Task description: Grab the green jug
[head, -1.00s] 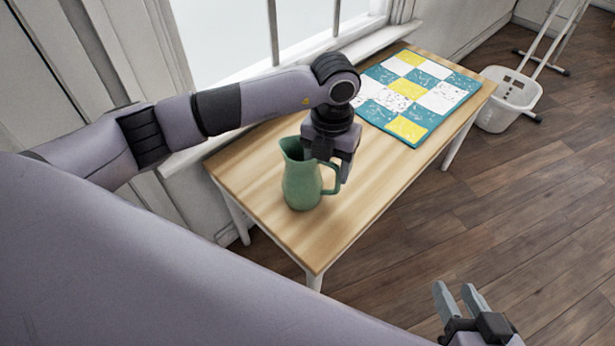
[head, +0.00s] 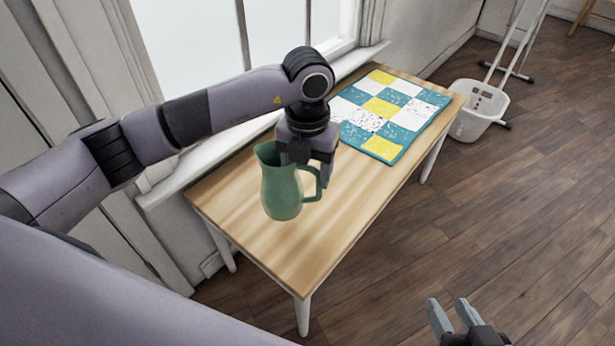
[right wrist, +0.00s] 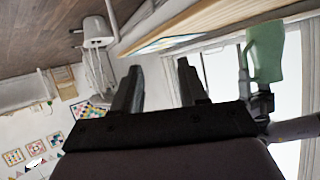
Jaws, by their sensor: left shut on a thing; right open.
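The green jug (head: 279,192) is upright over the near part of the wooden table (head: 245,234) and seems slightly raised above it. My left gripper (head: 309,172) comes down from above and is shut on the jug at its handle side. The exact finger contact is partly hidden. The jug also shows in the right wrist view (right wrist: 266,52), upside down at the upper right. My right gripper (head: 452,315) is open and empty, low over the floor at the right; its fingers show in the right wrist view (right wrist: 159,75).
A patchwork quilt piece (head: 389,112) in teal, yellow and white lies on the table's far half. A white bin (head: 478,112) stands on the floor beyond the table. A window (head: 290,30) and its sill run along the table's left side.

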